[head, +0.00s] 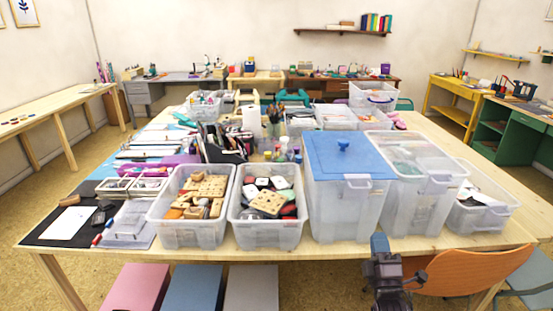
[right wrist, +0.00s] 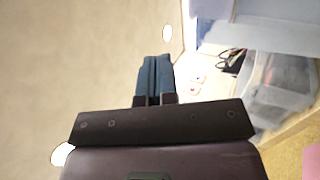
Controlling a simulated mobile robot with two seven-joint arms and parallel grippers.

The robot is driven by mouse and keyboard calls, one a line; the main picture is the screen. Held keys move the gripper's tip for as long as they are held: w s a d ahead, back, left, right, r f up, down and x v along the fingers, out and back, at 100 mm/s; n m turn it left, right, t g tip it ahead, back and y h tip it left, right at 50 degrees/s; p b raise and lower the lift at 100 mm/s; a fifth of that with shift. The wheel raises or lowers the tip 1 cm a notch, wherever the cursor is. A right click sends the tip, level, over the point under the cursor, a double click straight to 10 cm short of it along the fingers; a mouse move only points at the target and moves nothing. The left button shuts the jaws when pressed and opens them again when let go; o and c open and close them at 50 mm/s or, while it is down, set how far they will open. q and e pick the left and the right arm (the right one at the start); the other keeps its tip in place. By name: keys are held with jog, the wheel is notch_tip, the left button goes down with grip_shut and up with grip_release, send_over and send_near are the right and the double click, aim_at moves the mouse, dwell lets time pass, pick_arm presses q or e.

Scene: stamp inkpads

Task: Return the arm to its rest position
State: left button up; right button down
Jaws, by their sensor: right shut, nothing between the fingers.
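My right gripper (head: 380,243) is in the lower right of the head view, in front of the table's near edge and below the blue-lidded bin. Its blue fingers point up. In the right wrist view the fingers (right wrist: 154,78) are together with nothing between them. My left gripper is not in view.
The wooden table (head: 200,263) carries clear bins: one with wooden stamps (head: 191,235), one with inkpads (head: 268,238), and a tall one with a blue lid (head: 340,157). An orange chair (head: 460,270) stands at the right. Pink, blue and grey stools (head: 192,290) stand in front.

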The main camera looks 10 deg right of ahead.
jog(key=s+a+f+m+g+y, duration=0.4)
jog(key=a+f+m+g, duration=0.4)
jog(key=m, duration=0.6)
jog(key=s+a+f+g+y, duration=0.1)
jog(key=s+f, duration=0.4)
jog(key=s, duration=0.3)
jog(key=s+a+f+g+y, duration=0.1)
jog(key=s+f+g, duration=0.1)
jog(key=s+f, duration=0.3)
jog(key=s, duration=0.3)
jog(key=shift+s+f+g, duration=0.25)
jog(key=shift+s+g, duration=0.05)
jog(key=shift+s, duration=0.1)
